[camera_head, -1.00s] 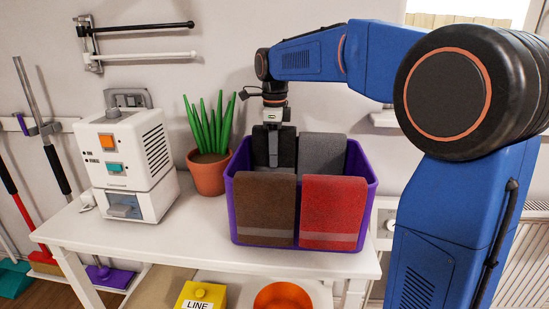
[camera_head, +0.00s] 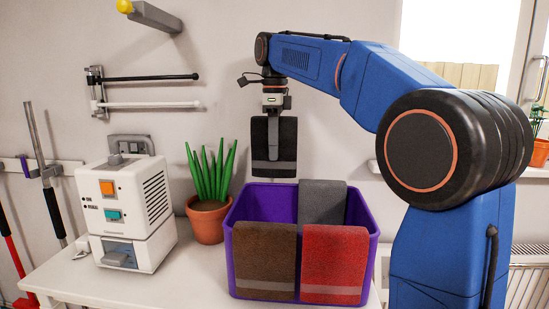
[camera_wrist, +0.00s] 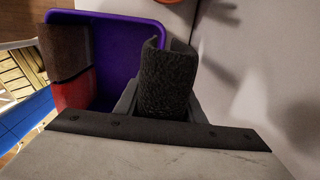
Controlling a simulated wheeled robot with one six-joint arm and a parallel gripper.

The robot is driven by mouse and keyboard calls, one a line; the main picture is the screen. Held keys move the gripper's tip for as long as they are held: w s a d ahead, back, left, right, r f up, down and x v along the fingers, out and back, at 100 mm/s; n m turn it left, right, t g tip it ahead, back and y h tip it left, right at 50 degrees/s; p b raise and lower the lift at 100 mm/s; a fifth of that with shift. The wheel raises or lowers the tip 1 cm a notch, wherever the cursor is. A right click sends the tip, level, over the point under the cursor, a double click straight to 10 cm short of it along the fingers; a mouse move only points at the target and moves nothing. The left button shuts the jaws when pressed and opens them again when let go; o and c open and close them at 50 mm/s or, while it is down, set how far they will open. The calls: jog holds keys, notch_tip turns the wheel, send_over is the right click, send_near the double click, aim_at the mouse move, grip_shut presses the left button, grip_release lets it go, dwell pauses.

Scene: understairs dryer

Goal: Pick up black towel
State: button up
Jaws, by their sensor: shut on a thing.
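The black towel (camera_head: 261,150) hangs folded from my gripper (camera_head: 272,122), above the back left of the purple bin (camera_head: 232,263). A grey band crosses its lower part. In the wrist view the black towel (camera_wrist: 165,82) sits between the fingers of my gripper (camera_wrist: 166,105), which is shut on it. The towel's lower edge is at about the height of the bin's back rim in the head view, and the back left part of the bin is empty.
A brown towel (camera_head: 264,258), a red towel (camera_head: 334,260) and a grey towel (camera_head: 321,202) hang in the bin. A potted plant (camera_head: 208,217) and a white machine (camera_head: 127,215) stand to its left on the white table (camera_head: 60,272). Wall rails (camera_head: 150,78) are at upper left.

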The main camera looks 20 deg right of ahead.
jog(key=s+a, duration=0.3)
jog(key=s, duration=0.5)
jog(key=s+a, duration=0.4)
jog(key=s, duration=0.4)
jog(key=shift+s, duration=0.35)
jog(key=shift+r, duration=0.45)
